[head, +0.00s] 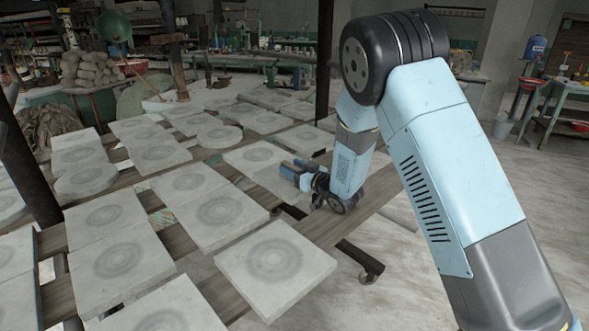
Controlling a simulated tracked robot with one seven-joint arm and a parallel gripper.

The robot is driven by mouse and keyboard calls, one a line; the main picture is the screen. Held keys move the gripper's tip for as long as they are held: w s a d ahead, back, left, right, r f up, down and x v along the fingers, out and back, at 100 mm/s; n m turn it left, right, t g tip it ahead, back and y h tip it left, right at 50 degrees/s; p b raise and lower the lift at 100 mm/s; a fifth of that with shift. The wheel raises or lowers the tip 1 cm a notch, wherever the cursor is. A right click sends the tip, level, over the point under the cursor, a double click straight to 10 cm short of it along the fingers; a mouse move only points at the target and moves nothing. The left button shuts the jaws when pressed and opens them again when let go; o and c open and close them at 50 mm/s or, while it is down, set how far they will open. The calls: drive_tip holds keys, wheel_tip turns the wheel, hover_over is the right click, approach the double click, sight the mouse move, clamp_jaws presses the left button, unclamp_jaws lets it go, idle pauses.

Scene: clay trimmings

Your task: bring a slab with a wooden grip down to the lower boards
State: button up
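Many pale grey clay slabs, square or round with ring marks, lie in rows on wooden boards (365,205). My gripper (288,170) reaches in from the right and is low over the right edge of the rows. I cannot make out a wooden grip on any slab. I cannot tell which boards are the lower ones.
A square slab (275,267) sits in the front, near the board ends. Dark posts (324,60) rise among the boards. A green table (562,88) stands at the back right. The floor (395,255) on the right is mostly clear.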

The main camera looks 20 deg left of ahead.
drive_tip(key=shift+f, duration=0.1)
drive_tip(key=shift+r, duration=0.55)
wheel_tip(320, 180, up, 2)
drive_tip(key=shift+s+r, duration=0.1)
drive_tip(key=shift+r, duration=0.1)
drive_tip(key=s+d+r, duration=0.7)
drive_tip(key=s+r, duration=0.3)
drive_tip(key=s, duration=0.2)
drive_tip(key=d+r+m+t+h, duration=0.15)
drive_tip(key=d+h, duration=0.25)
drive_tip(key=d, duration=0.5)
drive_tip(key=d+r+m+h, duration=0.3)
drive_tip(key=d+h, duration=0.1)
drive_tip(key=d, duration=0.4)
drive_tip(key=d+r+m+t+h, duration=0.1)
drive_tip(key=d+r+m+h, duration=0.2)
drive_tip(key=d, duration=0.6)
drive_tip(key=s+d+m+g+h, duration=0.2)
drive_tip(key=s+d, duration=0.4)
drive_tip(key=s, duration=0.6)
drive_tip(key=s+d+m+g+h, duration=0.2)
drive_tip(key=s+d+g, duration=0.2)
drive_tip(key=s+d, duration=0.3)
drive_tip(key=s, duration=0.4)
drive_tip(key=shift+s+r, duration=0.2)
drive_tip(key=shift+s, duration=0.15)
